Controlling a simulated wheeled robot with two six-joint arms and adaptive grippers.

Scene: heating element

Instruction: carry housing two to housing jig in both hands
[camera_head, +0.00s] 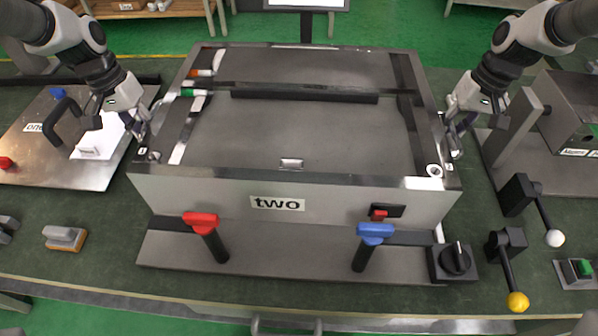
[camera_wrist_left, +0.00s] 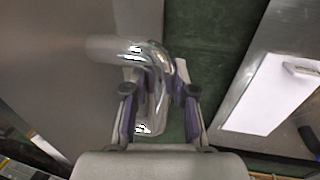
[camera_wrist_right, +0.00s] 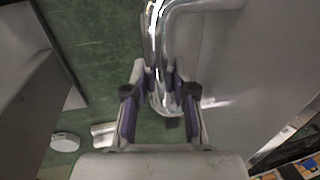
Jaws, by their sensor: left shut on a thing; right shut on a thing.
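Housing two (camera_head: 340,202) is a large grey open box labelled "two" in the middle of the head view, roughly level. My left gripper (camera_head: 147,122) is shut on the chrome handle at its left side; the left wrist view shows this handle (camera_wrist_left: 158,68) between the fingers. My right gripper (camera_head: 460,122) is shut on the chrome handle at its right side; this handle (camera_wrist_right: 158,45) also shows in the right wrist view. A grey base plate (camera_head: 290,258) with red (camera_head: 203,222) and blue (camera_head: 372,236) clamp handles shows below the front wall. Whether the housing touches it is hidden.
A metal plate marked "one" (camera_head: 95,175) with a black handle lies at left. Levers with white (camera_head: 554,238) and yellow (camera_head: 517,302) knobs stand at front right. A grey machine (camera_head: 575,110) is at right. A black rotary knob (camera_head: 455,258) sits at the plate's right end.

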